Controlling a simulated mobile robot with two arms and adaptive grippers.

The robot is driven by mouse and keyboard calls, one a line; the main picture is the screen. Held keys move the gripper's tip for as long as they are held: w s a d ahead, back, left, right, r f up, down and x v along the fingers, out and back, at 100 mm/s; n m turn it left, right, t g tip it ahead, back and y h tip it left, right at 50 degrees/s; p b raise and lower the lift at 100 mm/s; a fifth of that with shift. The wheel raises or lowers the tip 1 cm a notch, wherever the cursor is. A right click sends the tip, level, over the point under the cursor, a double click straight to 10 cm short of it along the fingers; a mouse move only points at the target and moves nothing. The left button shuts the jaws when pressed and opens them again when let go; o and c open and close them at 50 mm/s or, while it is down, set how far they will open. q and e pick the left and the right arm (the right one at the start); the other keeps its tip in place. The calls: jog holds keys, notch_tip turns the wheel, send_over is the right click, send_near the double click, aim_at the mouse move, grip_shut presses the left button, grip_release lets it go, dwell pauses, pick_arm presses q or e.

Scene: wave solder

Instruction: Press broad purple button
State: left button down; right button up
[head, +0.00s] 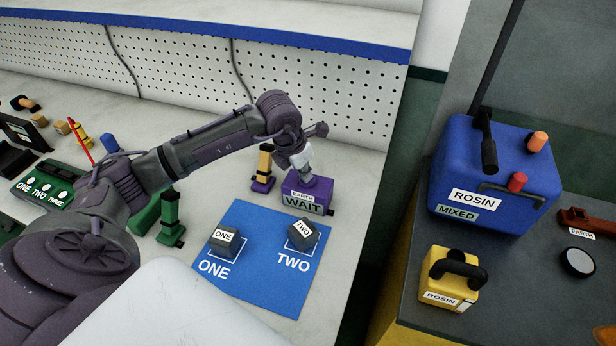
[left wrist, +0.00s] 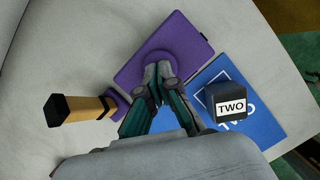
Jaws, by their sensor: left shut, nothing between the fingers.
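The purple button box (head: 318,188), with labels reading EARTH and WAIT, stands on the bench behind the blue mat. In the left wrist view, a broad round purple button (left wrist: 158,55) sits on its flat purple top (left wrist: 190,38). My left gripper (head: 303,172) points down over this box. In the left wrist view my left gripper (left wrist: 160,75) is shut and empty, its fingertips over the near part of the round button and partly hiding it. I cannot tell for certain whether they touch it. My right gripper is in neither view.
A black-topped tan handle on a purple base (head: 264,165) stands close left of the box. The blue mat (head: 262,262) holds dark blocks labelled ONE (head: 226,242) and TWO (head: 303,234). A green-based handle (head: 170,218) is further left. A blue ROSIN container (head: 490,170) stands right, across a gap.

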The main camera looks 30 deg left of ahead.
pick_arm(q)
jog(key=shift+r+p, duration=0.35)
jog(key=shift+r, duration=0.15)
jog(key=shift+r+p, duration=1.4)
jog(key=shift+r, duration=1.15)
jog(key=shift+r, duration=0.15)
jog(key=v, duration=1.1)
jog(key=shift+s+r, duration=0.25)
jog(key=shift+r, duration=0.05)
